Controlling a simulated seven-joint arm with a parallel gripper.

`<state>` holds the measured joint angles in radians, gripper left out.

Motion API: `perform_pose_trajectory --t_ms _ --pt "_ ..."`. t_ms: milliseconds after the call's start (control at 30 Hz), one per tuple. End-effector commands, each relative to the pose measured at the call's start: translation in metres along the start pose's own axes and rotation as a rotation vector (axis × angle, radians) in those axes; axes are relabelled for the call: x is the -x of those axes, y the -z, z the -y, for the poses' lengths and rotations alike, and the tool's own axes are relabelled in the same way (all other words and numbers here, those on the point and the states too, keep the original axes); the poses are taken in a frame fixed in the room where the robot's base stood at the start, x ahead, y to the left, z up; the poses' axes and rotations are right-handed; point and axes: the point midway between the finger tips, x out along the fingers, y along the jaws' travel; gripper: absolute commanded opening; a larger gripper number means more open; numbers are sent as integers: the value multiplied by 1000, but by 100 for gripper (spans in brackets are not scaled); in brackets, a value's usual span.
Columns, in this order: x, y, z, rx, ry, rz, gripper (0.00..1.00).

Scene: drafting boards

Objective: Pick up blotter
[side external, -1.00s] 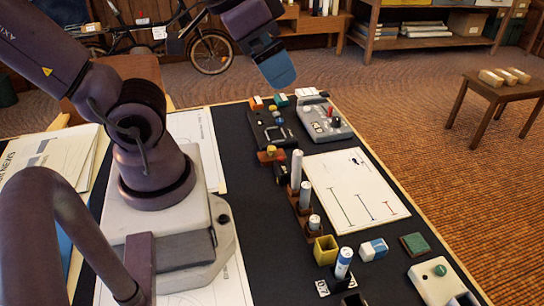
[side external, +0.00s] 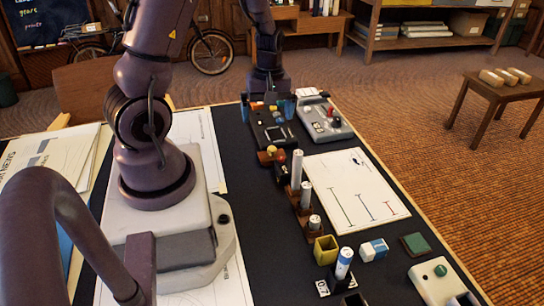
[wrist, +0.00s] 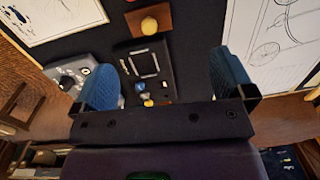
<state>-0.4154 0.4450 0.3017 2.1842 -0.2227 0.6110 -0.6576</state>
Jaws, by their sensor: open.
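My gripper (side external: 268,108) points down over the far end of the black desk, with its blue fingers apart around the far part of a black panel (side external: 272,132). In the wrist view my gripper (wrist: 165,82) is open, with nothing held between the fingers. A brown block with a yellow knob (side external: 270,154) sits just nearer than the panel; it also shows in the wrist view as a brown block (wrist: 135,20), beyond the fingertips. It may be the blotter, but I cannot tell for certain. A green pad (side external: 415,244) lies at the right.
A grey device (side external: 326,121) stands right of the black panel. Upright white cylinders (side external: 296,168) stand in brown holders beside a white drawing sheet (side external: 355,190). A yellow cup (side external: 326,250) and a blue-and-white block (side external: 373,249) are nearer.

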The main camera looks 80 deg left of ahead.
Motion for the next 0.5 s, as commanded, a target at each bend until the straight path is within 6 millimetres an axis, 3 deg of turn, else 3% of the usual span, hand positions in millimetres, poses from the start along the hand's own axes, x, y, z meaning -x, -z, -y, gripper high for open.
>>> perform_pose_trajectory --t_ms 233,500 --pt "-1 11 -12 191 -56 -40 100" --pt "-48 12 -13 194 -51 -36 100"
